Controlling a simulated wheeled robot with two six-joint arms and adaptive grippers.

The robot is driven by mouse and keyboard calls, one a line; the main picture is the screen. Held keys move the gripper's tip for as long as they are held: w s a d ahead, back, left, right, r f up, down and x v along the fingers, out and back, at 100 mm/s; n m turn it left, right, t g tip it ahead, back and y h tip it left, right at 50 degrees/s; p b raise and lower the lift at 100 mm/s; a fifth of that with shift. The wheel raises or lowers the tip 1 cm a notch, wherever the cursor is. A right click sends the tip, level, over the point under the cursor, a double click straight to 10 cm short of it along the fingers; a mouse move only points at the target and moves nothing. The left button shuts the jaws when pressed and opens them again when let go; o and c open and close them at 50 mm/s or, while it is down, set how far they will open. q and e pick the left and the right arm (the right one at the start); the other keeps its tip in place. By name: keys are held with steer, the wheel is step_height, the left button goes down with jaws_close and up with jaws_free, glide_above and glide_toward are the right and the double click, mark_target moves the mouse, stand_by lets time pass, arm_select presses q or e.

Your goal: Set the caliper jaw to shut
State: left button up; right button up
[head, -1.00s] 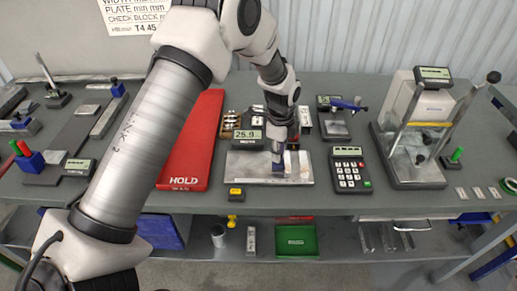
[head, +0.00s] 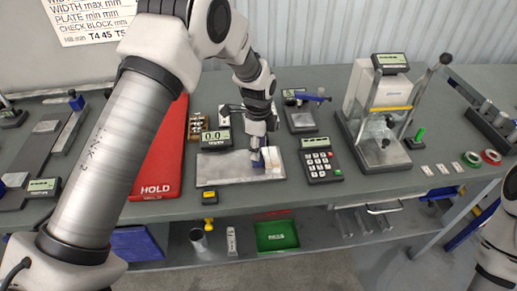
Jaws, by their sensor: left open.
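The caliper sits on a pale metal plate (head: 225,168) in the middle of the bench, with a small display (head: 215,138) behind it that reads 0.0. A blue-violet jaw piece (head: 257,160) stands at the right part of the plate. My left gripper (head: 258,149) points down right at this piece, its fingers open. The fingers and wrist hide much of the jaw, and I cannot tell whether they touch it. My right arm shows only in part at the right edge; its gripper is out of the picture.
A red HOLD board (head: 158,165) lies left of the plate, partly behind my left arm. A keypad unit (head: 320,160) stands close on the right. A press-like stand (head: 385,110) is further right. A green tray (head: 277,235) is on the lower shelf.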

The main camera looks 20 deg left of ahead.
arm_select(q)
step_height(320, 180, up, 11)
steer(key=shift+w+f, duration=0.1)
stand_by(0.4)
